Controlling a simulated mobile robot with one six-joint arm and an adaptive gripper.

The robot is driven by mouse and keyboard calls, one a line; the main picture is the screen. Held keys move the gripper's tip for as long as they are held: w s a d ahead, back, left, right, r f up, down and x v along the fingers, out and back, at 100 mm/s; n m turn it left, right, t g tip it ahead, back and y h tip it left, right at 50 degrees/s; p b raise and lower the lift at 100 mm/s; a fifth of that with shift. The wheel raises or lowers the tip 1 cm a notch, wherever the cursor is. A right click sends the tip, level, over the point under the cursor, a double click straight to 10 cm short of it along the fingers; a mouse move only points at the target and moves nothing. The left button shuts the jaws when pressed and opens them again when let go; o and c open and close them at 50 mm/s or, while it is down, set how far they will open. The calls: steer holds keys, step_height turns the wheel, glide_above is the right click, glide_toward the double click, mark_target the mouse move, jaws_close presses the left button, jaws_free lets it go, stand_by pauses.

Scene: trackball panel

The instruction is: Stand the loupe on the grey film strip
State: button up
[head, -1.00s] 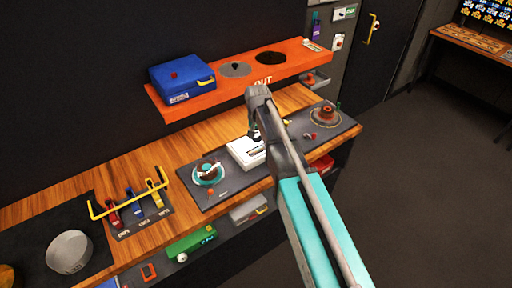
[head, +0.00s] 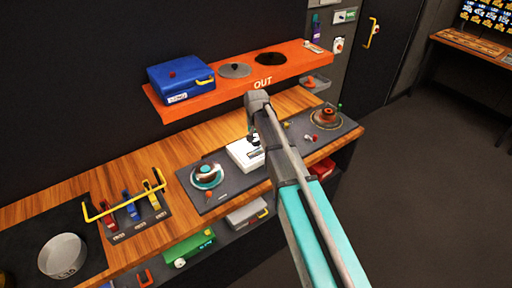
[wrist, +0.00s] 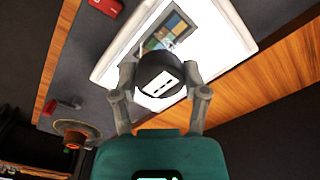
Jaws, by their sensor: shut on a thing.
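The loupe (wrist: 160,78) is a short black cylinder with white marks on the face towards the wrist camera. My gripper (wrist: 159,74) is shut on it, one finger on each side. Beyond it in the wrist view is the white light box (wrist: 118,62). On that lies a grey-edged strip with coloured frames (wrist: 166,33), which looks like the film strip; the loupe hides its near end. I cannot tell whether the loupe touches it. In the head view my gripper (head: 254,138) is over the light box (head: 240,154), and my arm hides part of it.
A round teal-rimmed dial (head: 207,176) sits left of the light box, and an orange-brown round control (head: 326,115) sits to the right. Small knobs lie between. An orange shelf (head: 235,86) with a blue case (head: 181,80) runs behind. Bare wood (head: 150,160) shows at left.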

mark_target(256, 140)
steer(key=shift+f+b, duration=0.6)
steer(key=shift+f, duration=0.3)
steer(key=shift+f, duration=0.15)
steer(key=o, duration=1.1)
step_height(256, 140, up, 12)
steer(key=p, duration=1.2)
steer(key=shift+r, duration=0.2)
steer(key=shift+s, duration=0.1)
steer(key=s+d, duration=0.5)
steer(key=s, duration=0.2)
steer(key=s+d+n, duration=0.1)
steer(key=s+d, duration=0.4)
steer(key=s, duration=0.2)
steer(key=s+d+n, duration=0.1)
steer(key=s+d, duration=0.5)
steer(key=s, duration=0.1)
steer(key=shift+s, duration=0.15)
